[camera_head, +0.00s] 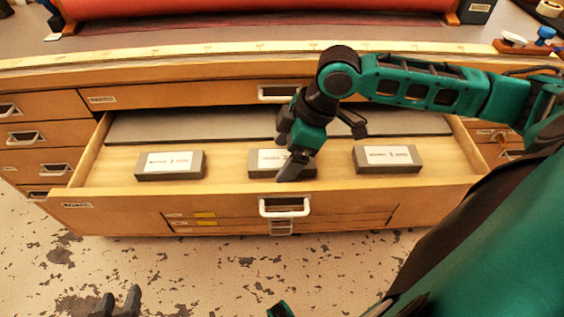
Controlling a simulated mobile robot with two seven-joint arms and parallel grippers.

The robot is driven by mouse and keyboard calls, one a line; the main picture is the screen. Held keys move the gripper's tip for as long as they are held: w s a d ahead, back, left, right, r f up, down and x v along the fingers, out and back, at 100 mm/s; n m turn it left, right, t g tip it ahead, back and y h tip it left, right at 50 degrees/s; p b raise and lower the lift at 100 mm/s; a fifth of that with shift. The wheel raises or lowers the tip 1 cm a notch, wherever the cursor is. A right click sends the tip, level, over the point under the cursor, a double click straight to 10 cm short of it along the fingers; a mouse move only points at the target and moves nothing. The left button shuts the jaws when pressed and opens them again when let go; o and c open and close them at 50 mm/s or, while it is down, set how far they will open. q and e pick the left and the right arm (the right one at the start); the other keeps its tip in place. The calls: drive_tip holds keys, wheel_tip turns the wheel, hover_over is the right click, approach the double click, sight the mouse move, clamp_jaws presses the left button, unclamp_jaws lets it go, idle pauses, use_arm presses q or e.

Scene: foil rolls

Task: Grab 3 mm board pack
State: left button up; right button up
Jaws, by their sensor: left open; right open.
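Three grey board packs with white labels lie in a row in an open wooden drawer (120,207). The left pack (170,166) has a label that seems to show a 2. The right pack (387,158) has a label that seems to show a 1. The middle pack (258,163) is partly hidden by my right gripper, and its label is not readable. My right gripper (296,163) is open, its dark finger over the middle pack's front; I cannot tell whether it touches. My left gripper (119,298) is open and empty at the bottom left, low in front of the drawer.
Flat grey sheets (190,126) lie at the back of the drawer. The drawer's front has a white handle (284,206). Above is a countertop (150,42) with a large red roll (240,8). Closed drawers (38,135) flank it. The speckled floor in front is clear.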

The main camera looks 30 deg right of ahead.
drive_tip(key=shift+f, duration=0.15)
drive_tip(key=c, duration=1.2)
